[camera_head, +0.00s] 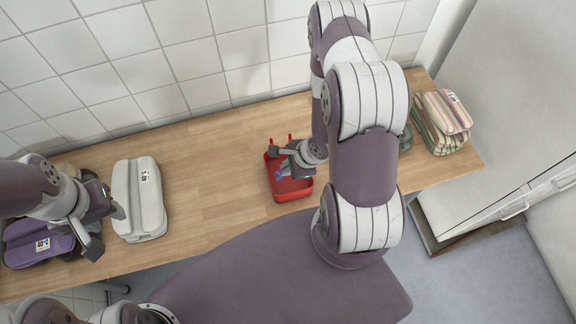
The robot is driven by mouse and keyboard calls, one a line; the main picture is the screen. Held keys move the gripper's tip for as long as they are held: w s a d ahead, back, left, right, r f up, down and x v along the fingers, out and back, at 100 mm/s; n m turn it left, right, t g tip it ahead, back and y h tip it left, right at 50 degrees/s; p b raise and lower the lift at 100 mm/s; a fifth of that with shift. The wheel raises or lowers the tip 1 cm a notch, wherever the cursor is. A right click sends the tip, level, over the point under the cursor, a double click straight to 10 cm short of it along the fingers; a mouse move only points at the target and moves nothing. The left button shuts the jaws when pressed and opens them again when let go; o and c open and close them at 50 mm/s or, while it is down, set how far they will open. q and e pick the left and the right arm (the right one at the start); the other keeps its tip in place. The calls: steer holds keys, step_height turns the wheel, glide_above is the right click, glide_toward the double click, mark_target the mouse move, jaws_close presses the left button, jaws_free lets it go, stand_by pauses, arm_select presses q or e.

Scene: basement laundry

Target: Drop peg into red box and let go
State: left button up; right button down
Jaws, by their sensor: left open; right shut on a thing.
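A red box (292,196) with two upright tabs at its back edge stands on the wooden table. My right gripper (280,168) is over the box, shut on a small blue peg (280,176). The peg shows against the inside of the box, and the gripper hides part of it. I cannot tell whether the peg touches the box floor. My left gripper (107,230) is open and empty at the left, near the table's front edge, apart from the box.
A white folded bundle (141,200) lies beside my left gripper, and a purple one (38,246) lies further left. Striped folded cloths (441,122) are stacked at the table's right end. The wooden tabletop (212,165) between the white bundle and the box is clear.

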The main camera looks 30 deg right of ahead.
steer(key=shift+f, duration=0.45)
arm_select(q)
steer(key=shift+w+f, duration=0.25)
steer(key=shift+f, duration=0.2)
arm_select(e)
steer(key=shift+w+r, duration=0.1)
steer(key=shift+w, duration=0.05)
steer(key=c, duration=1.1)
jaws_free()
steer(key=shift+c, duration=0.2)
arm_select(q)
steer(key=shift+s, duration=0.15)
arm_select(e)
steer(key=shift+d+r, duration=0.1)
steer(key=shift+r, duration=0.25)
arm_select(q)
steer(key=shift+r+p, duration=0.8)
arm_select(e)
steer(key=v, duration=1.2)
